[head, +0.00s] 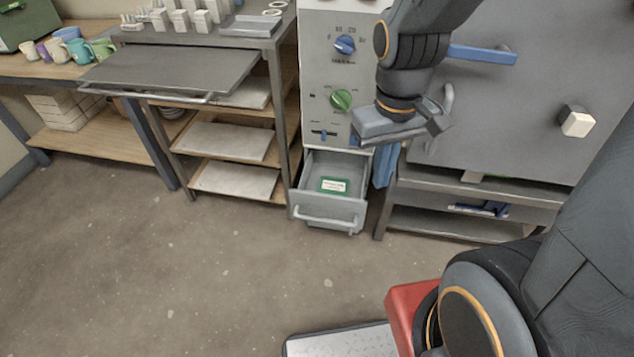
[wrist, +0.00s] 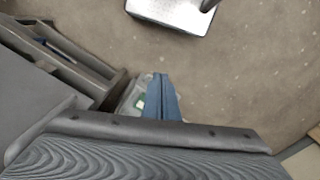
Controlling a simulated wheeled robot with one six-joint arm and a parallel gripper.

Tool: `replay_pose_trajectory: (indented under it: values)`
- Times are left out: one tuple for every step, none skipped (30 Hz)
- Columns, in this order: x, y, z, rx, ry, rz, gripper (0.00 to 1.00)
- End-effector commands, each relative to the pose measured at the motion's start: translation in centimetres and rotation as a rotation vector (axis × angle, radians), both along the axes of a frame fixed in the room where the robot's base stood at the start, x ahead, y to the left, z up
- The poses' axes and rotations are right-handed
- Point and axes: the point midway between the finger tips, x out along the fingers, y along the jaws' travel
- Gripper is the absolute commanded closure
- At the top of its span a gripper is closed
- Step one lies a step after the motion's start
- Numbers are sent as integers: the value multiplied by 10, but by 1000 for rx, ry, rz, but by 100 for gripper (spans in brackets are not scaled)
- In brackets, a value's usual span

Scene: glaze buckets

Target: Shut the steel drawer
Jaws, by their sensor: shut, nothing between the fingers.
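The steel drawer (head: 345,208) stands open at the foot of the white control cabinet, pulled out toward me. Its bar handle (head: 325,219) is on the front. A green item with a white label (head: 333,185) lies inside. My gripper (head: 382,184) points down just right of the drawer, its blue fingers shut and empty. In the wrist view the shut fingers (wrist: 161,77) partly cover the drawer (wrist: 128,104), of which a small part shows to their left. I cannot tell whether the fingers touch the drawer.
The control cabinet (head: 315,60) rises above the drawer. Left is a rack with a pulled-out grey shelf (head: 175,70). Right is a large grey kiln (head: 530,120) on a metal stand (head: 410,190), close to my gripper. The floor (head: 220,260) before the drawer is clear.

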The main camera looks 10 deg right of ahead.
Motion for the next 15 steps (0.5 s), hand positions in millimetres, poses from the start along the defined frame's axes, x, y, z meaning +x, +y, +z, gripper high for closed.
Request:
replay_pose_trajectory:
  values:
    - [9,5,-13,-15,1,114,100]
    - [16,7,-20,-26,-2,198,100]
    - [26,12,-30,-43,-3,329,100]
    - [34,16,-39,-57,-4,437,100]
    - [43,20,-47,-71,-6,553,100]
    - [55,28,-60,-93,-6,715,100]
    - [64,33,-69,-108,-5,837,100]
    - [73,40,-79,-124,-5,962,100]
    - [85,49,-91,-144,-2,1127,100]
    - [93,57,-101,-160,0,1251,100]
    - [101,65,-110,-174,3,1375,100]
    - [111,76,-123,-194,7,1535,100]
    - [117,85,-132,-208,10,1653,100]
    - [124,93,-141,-223,15,1766,100]
    - [131,105,-152,-241,20,1909,100]
